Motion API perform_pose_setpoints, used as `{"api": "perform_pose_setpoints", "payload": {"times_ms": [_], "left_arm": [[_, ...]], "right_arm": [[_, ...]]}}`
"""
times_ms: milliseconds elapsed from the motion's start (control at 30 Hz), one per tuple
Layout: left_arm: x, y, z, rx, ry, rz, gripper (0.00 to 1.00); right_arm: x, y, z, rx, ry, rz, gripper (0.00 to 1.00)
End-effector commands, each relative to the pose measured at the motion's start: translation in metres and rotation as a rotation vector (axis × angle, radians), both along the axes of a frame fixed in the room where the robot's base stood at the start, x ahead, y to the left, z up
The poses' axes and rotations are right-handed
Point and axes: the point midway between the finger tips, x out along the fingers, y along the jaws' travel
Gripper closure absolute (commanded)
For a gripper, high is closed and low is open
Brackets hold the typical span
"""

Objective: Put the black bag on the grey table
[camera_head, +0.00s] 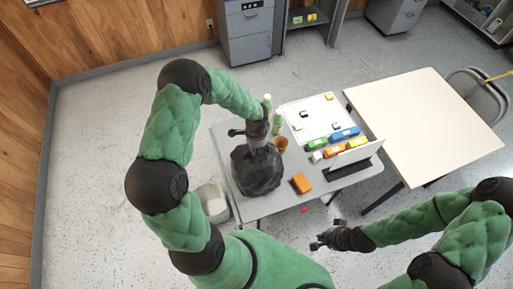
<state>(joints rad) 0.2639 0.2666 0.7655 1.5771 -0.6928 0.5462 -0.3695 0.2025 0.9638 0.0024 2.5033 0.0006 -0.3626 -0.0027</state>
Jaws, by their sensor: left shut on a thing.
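The black bag (257,174) is a dark, lumpy sack seen over the left part of the grey table (277,203). My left gripper (257,144) is shut on the top of the black bag, reaching down from above. The bag is upright below the gripper. Its underside is hidden, so I cannot tell whether it touches the tabletop. My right gripper (318,241) is open and empty, low in front of the table and apart from it.
On the grey table are an orange block (300,183), a brown cup (281,144), green-and-white bottles (277,121), a white board (310,115) and several coloured boxes (345,134). A cream table (425,120) stands right. A pale bin (214,205) is at the left.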

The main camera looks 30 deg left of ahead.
Motion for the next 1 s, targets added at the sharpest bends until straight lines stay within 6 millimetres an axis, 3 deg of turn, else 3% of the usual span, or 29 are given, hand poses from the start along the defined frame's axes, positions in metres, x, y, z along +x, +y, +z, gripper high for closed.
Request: {"api": "perform_pose_setpoints", "payload": {"times_ms": [333, 367, 433, 833, 1000], "left_arm": [[0.001, 0.000, -0.002, 0.001, -0.003, 0.000, 1.00], [0.000, 0.000, -0.003, 0.000, -0.001, 0.000, 0.79], [0.000, 0.000, -0.002, 0.000, -0.001, 0.000, 0.60], [0.000, 0.000, 0.000, 0.000, -0.001, 0.000, 0.59], [0.002, 0.000, 0.018, 0.000, -0.006, 0.000, 0.59]], "right_arm": [[0.000, 0.000, -0.004, 0.000, 0.000, 0.000, 1.00], [0.000, 0.000, -0.004, 0.000, 0.000, 0.000, 1.00], [0.000, 0.000, -0.003, 0.000, 0.000, 0.000, 1.00], [0.000, 0.000, -0.001, 0.000, 0.000, 0.000, 1.00], [0.000, 0.000, -0.001, 0.000, 0.000, 0.000, 1.00]]}}
